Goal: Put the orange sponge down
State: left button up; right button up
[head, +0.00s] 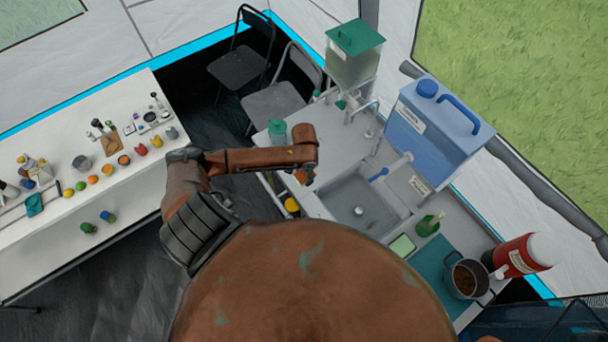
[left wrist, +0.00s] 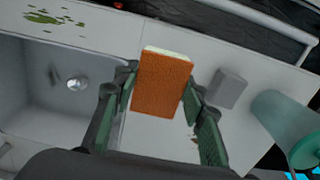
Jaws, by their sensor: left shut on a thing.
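The orange sponge (left wrist: 163,84) shows in the left wrist view as a block with an orange face and a pale top edge. My left gripper (left wrist: 158,97) is shut on it, with one green-padded finger on each side. The sponge is over the pale counter, just right of the sink (left wrist: 55,85); I cannot tell whether it touches the surface. In the head view my left gripper (head: 303,176) is over the counter's left part beside the sink (head: 355,197), and only a small orange patch shows there. My right gripper is not in view.
A teal-lidded cup (head: 277,131) and a grey block (left wrist: 227,88) stand near the sponge. A blue water container (head: 435,125) and a green-lidded dispenser (head: 352,60) stand behind the sink. A green bottle (head: 428,226) and pot (head: 465,280) are at right. Bare counter lies beside the sink.

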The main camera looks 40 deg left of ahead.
aim_at(304, 175)
pick_arm(q)
jog(key=f, duration=0.1)
jog(key=w+a+f, duration=0.1)
jog(key=w+f, duration=0.1)
jog(key=shift+w+a+f, duration=0.2)
jog(key=shift+a+f, duration=0.15)
jog(key=shift+a, duration=0.05)
jog(key=shift+w+a+f, duration=0.1)
jog(key=shift+a+f, duration=0.05)
jog(key=shift+f, duration=1.55)
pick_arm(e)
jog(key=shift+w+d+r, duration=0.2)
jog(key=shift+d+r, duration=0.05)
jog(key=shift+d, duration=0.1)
pick_arm(q)
jog(key=shift+f, duration=0.15)
jog(key=o, duration=1.3)
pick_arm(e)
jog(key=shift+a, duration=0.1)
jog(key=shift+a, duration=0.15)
pick_arm(q)
jog(key=shift+r, duration=0.35)
notch_tip(304, 175, up, 10)
jog(key=shift+r, duration=0.8)
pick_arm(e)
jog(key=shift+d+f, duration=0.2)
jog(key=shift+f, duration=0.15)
